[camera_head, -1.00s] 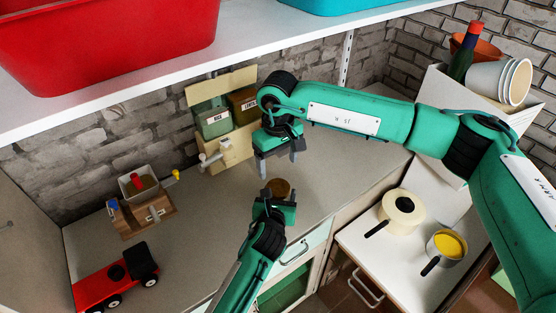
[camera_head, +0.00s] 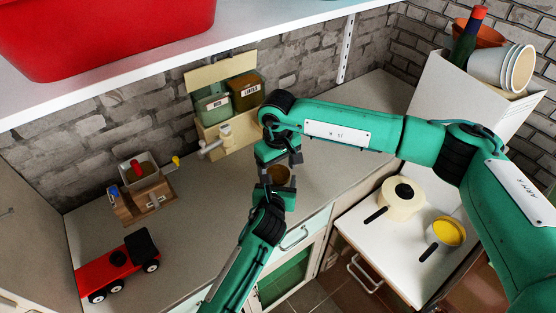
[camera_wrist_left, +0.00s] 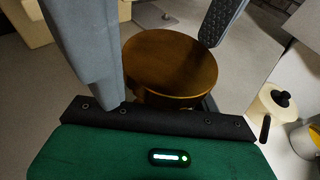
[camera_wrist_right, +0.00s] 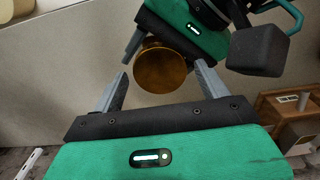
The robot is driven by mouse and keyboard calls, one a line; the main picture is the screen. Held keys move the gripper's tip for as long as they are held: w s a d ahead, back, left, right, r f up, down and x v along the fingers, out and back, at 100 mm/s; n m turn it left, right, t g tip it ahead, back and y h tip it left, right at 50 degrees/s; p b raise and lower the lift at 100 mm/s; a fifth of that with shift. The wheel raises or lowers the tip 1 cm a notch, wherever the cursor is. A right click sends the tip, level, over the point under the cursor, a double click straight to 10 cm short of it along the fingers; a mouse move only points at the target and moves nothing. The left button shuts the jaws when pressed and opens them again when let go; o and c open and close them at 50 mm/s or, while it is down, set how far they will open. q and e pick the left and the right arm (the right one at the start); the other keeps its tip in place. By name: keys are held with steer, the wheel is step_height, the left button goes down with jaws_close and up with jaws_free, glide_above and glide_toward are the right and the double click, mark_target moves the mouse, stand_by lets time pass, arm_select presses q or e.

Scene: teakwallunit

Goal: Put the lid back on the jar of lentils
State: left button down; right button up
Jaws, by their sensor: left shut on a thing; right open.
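My right gripper (camera_head: 279,158) is open, just above and behind the jar. In the right wrist view the disc (camera_wrist_right: 161,71) appears between and beyond the open fingers. No separate lid shows.
A cream box with green and brown containers (camera_head: 229,98) stands behind, against the brick wall. A wooden box (camera_head: 141,200) and red toy truck (camera_head: 118,264) are at left. A cream pot (camera_head: 402,198) and a yellow-filled pan (camera_head: 448,233) are at right. The shelf (camera_head: 250,43) overhangs.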

steer(key=c, duration=1)
steer(key=shift+c, duration=0.2)
steer(key=m, duration=0.9)
steer(key=shift+f+m, duration=0.1)
steer(key=shift+m, duration=0.3)
steer(key=m, duration=0.4)
steer(key=shift+m, duration=0.4)
steer(key=m, duration=0.6)
